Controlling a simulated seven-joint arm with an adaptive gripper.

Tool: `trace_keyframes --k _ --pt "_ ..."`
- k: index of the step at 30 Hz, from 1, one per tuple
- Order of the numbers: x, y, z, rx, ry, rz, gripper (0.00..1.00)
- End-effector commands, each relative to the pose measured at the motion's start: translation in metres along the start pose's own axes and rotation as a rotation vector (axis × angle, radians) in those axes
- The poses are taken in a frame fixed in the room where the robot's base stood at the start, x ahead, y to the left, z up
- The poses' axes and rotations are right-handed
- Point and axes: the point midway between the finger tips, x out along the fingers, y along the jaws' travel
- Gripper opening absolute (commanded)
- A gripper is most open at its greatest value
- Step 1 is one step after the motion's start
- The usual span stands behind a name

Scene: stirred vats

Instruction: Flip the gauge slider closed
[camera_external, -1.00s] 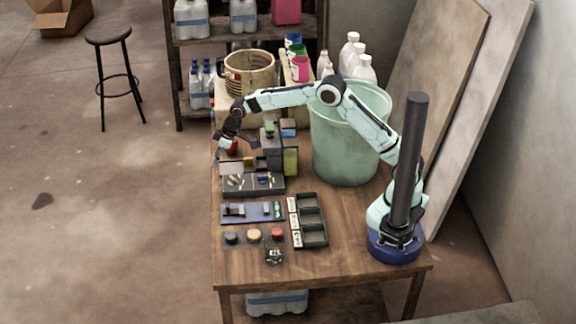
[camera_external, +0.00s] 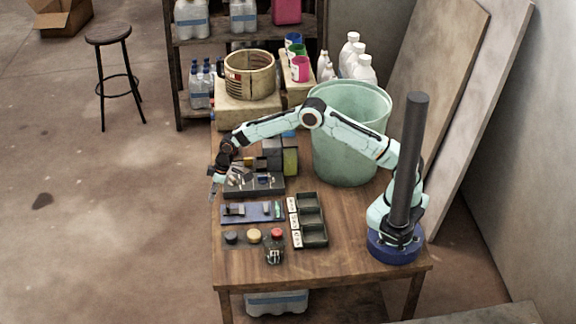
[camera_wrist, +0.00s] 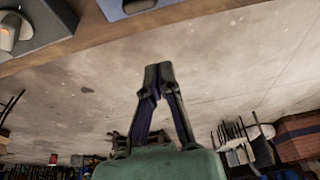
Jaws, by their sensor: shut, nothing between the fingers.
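A blue panel (camera_external: 264,219) with small sliders on it lies on the left part of the table. A dark grey box (camera_external: 268,188) with small fittings on top stands just behind it. I cannot tell for sure which fitting is the gauge slider or how it is set. My gripper (camera_external: 212,196) is shut and empty. It hangs at the table's left edge, beside the near left corner of the dark box and behind the blue panel. In the wrist view my gripper (camera_wrist: 158,72) points over the floor, with its fingertips together. A panel edge (camera_wrist: 115,10) shows at the top.
A button panel with a yellow button (camera_external: 253,235) and a red button (camera_external: 277,234) lies in front. A dark compartment tray (camera_external: 325,227) lies to the right. A large green vat (camera_external: 345,150) stands behind. Left of the table is open floor.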

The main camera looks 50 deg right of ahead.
Motion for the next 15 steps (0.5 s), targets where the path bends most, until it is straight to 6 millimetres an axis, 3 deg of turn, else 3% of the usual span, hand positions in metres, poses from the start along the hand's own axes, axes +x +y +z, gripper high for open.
trace_keyframes --k 6,15 --pt "0.042 0.0 0.001 0.0 -0.001 -0.001 0.0" --pt "0.026 0.001 0.031 0.001 0.0 0.001 0.0"
